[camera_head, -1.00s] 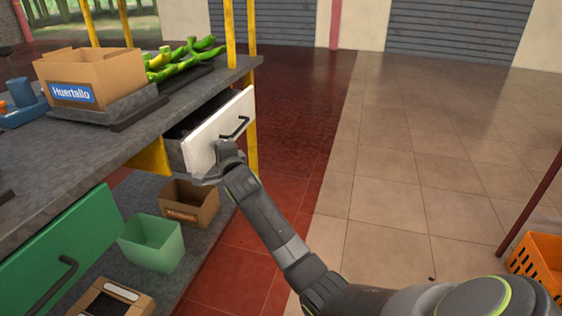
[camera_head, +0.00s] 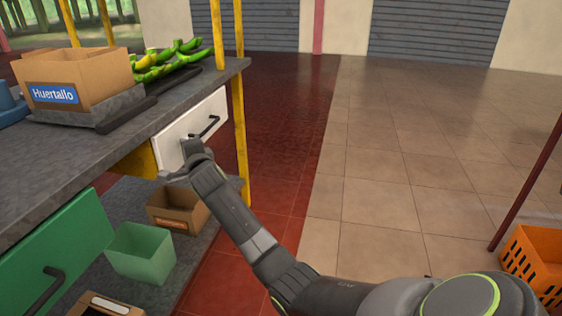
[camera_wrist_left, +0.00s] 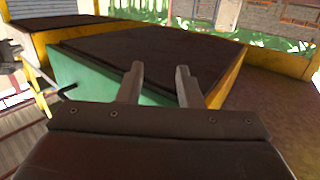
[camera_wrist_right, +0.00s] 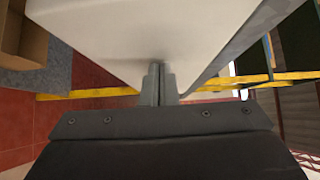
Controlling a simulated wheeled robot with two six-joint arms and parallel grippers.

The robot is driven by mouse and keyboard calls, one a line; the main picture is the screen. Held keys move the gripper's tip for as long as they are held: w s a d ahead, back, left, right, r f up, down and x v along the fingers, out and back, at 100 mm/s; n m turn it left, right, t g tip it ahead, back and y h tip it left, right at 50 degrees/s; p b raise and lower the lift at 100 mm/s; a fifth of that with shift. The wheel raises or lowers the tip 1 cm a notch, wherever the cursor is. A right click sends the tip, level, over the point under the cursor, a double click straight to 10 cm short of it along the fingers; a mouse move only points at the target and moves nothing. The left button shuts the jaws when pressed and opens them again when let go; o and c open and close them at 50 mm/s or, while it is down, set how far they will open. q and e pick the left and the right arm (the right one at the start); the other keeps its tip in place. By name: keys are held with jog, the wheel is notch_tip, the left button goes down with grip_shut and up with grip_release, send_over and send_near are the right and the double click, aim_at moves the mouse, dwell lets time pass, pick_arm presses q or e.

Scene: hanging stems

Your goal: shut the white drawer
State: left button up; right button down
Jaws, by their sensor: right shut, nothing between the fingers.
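The white drawer (camera_head: 205,122) is under the bench top at its right end, its front close beneath the top's edge, with no open drawer inside visible. Its dark handle (camera_head: 207,128) is on the front. My right gripper (camera_head: 190,146) is shut and empty, its tips at the left lower part of the white front, left of the handle. In the right wrist view the shut fingers (camera_wrist_right: 158,70) meet the white front (camera_wrist_right: 140,30). My left gripper (camera_wrist_left: 160,72) shows only in its wrist view, open and empty, with a green drawer beyond it.
The green drawer (camera_head: 55,255) with a dark handle is at the lower left. On the lower shelf stand a green bin (camera_head: 142,252) and a cardboard box (camera_head: 178,208). A cardboard crate (camera_head: 80,78) and green bananas (camera_head: 170,60) are on top. An orange crate (camera_head: 538,262) stands right on open floor.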

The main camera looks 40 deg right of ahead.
pick_arm(q)
notch_tip(320, 180, up, 2)
jog(key=shift+w+t, duration=0.1)
jog(key=shift+t, duration=0.5)
pick_arm(e)
jog(key=shift+w+a+r, duration=0.1)
jog(key=shift+a+r, duration=0.05)
jog(key=shift+r, duration=0.05)
jog(key=shift+r, duration=0.1)
